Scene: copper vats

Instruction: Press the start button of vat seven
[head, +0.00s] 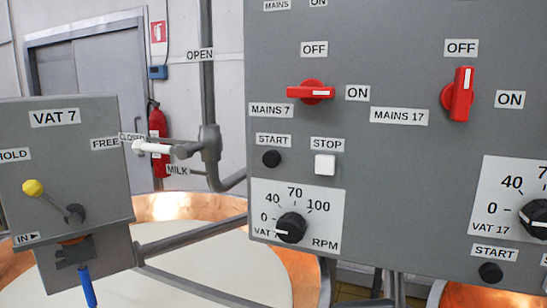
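The vat seven start button (271,158) is a round black button under a START label on the grey control panel (400,180). The white square stop button (325,164) is to its right. Above them, the red MAINS 7 switch (311,92) lies horizontal, its white mark towards ON. Below, the black VAT 7 speed dial (291,228) has its white mark near 0. Neither of my grippers shows in the head view, and nothing covers the start button.
On the right, the red MAINS 17 switch (461,94) stands upright towards OFF, above another start button (490,272). At left is a grey VAT 7 box (70,140) with a yellow-knobbed lever (33,188). A milk pipe (208,80) and copper vat (185,207) stand behind.

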